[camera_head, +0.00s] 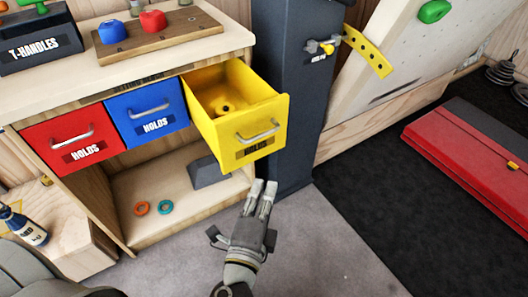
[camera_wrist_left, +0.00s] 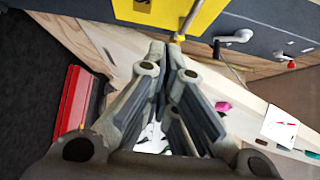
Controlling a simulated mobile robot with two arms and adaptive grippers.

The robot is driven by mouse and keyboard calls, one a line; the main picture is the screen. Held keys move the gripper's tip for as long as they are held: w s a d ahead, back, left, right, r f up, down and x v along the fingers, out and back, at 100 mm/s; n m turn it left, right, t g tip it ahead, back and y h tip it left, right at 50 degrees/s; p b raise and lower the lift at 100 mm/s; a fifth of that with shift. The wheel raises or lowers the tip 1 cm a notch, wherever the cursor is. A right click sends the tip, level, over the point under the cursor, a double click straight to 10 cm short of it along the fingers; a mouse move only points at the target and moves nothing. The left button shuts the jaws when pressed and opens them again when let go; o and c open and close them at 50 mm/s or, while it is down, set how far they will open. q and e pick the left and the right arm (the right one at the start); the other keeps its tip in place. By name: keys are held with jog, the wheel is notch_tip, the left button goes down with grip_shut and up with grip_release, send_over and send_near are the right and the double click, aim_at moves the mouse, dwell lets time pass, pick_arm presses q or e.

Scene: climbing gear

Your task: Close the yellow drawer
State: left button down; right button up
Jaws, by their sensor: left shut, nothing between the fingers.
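The yellow drawer (camera_head: 262,128) is pulled far out of the wooden cabinet, to the right of the red and blue drawers. Its front has a metal handle, and a round yellow thing (camera_head: 224,106) lies inside. My left gripper (camera_head: 264,184) is shut and empty. In the head view its fingertips appear just below the drawer front; I cannot tell whether they touch it. In the left wrist view the shut fingers (camera_wrist_left: 168,48) point toward the yellow drawer front (camera_wrist_left: 172,12) at the top. My right gripper is not in view.
The red drawer (camera_head: 73,142) and blue drawer (camera_head: 148,110) are closed. A dark post (camera_head: 292,60) stands close to the right of the yellow drawer. Two small rings (camera_head: 165,207) lie on the lower shelf. A red folded pad (camera_head: 475,150) lies at right. Grey floor in front is clear.

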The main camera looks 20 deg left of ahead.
aim_at(264, 146)
pick_arm(q)
jog(key=shift+w+a+r+p, duration=0.15)
jog(key=shift+w+a, duration=0.5)
jog(key=shift+w, duration=1.45)
jog(key=shift+w+a+f+p, duration=0.15)
jog(key=shift+w+a, duration=0.5)
jog(key=shift+w, duration=1.45)
jog(key=shift+w+a+r+p, duration=0.2)
jog(key=shift+w+a, duration=0.45)
jog(key=shift+w, duration=1.45)
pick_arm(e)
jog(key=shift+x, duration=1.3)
pick_arm(q)
jog(key=shift+f, duration=0.1)
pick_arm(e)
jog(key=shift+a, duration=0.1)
